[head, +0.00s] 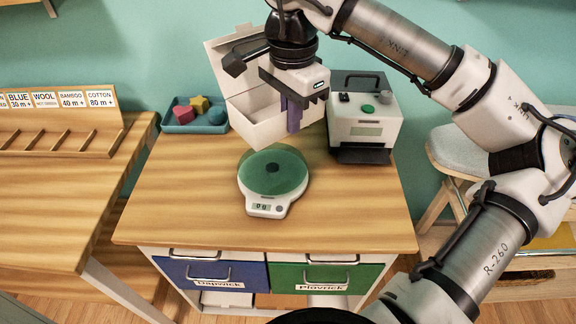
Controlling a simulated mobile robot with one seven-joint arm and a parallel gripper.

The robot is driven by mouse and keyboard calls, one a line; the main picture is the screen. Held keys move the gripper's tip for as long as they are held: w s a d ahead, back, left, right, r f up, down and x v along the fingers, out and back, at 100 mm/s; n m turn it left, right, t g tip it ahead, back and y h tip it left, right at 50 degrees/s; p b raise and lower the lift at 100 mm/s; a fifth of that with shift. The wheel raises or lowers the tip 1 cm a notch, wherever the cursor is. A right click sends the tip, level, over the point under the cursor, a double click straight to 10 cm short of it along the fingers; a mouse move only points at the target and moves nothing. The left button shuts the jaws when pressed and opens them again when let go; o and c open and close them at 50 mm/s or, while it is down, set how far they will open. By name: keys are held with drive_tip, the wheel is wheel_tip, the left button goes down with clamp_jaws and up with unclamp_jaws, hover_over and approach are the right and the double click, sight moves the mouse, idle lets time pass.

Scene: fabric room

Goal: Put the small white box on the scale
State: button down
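The small white box (250,104) is open-topped with its lid raised at the back, and stands at an angle behind the scale. My gripper (292,114) is at the box's near right wall. Its purple fingers look close together on that wall, one outside it and the other mostly hidden. I cannot tell whether the box touches the table. The scale (273,172) has a round green plate, empty, and its display reads 0 g. It stands in front of the box, apart from it.
A white device with a green button (363,130) stands right of the box. A blue tray (195,128) of colored shapes is at the back left. The wooden tabletop (180,205) is clear left and right of the scale. Drawers are below.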

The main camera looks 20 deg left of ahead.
sight(291, 185)
wheel_tip(291, 185, down, 14)
drive_tip(key=shift+f+p, duration=0.1)
drive_tip(key=shift+p, duration=0.6)
drive_tip(key=shift+w+f+b, duration=0.1)
drive_tip(key=shift+f+b, duration=0.1)
drive_tip(key=shift+b, duration=0.1)
drive_tip(key=c, duration=1.7)
unclamp_jaws()
drive_tip(key=shift+r, duration=0.1)
wheel_tip(291, 185, up, 12)
drive_tip(key=shift+r+b, duration=0.1)
drive_tip(key=shift+b, duration=0.2)
